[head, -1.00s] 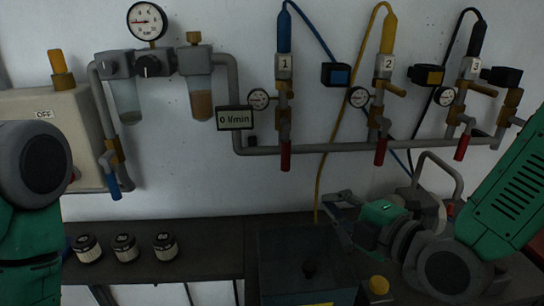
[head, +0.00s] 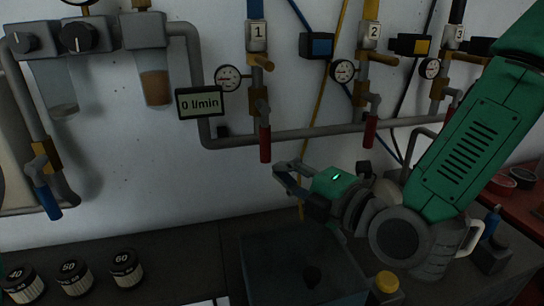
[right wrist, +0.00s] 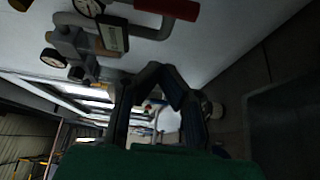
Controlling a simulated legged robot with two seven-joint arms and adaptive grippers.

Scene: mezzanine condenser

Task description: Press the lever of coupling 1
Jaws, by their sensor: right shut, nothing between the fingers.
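Coupling 1 hangs on the wall under a dark blue hose end, with a "1" tag (head: 257,31). A brass lever (head: 263,62) sticks out just below the tag. Under it is a gauge, and a red valve handle (head: 265,143) hangs straight down. My right gripper (head: 282,172) is shut and empty, just below and right of that red handle and apart from it in the picture. In the right wrist view its dark fingers (right wrist: 165,75) meet at the tips, and a red handle (right wrist: 180,20) shows above. My left gripper is out of view.
Couplings 2 (head: 373,30) and 3 (head: 459,33) hang to the right, with hoses and red handles. A grey pipe (head: 330,133) runs along the wall. A flow display (head: 200,102) reads 0 l/min.

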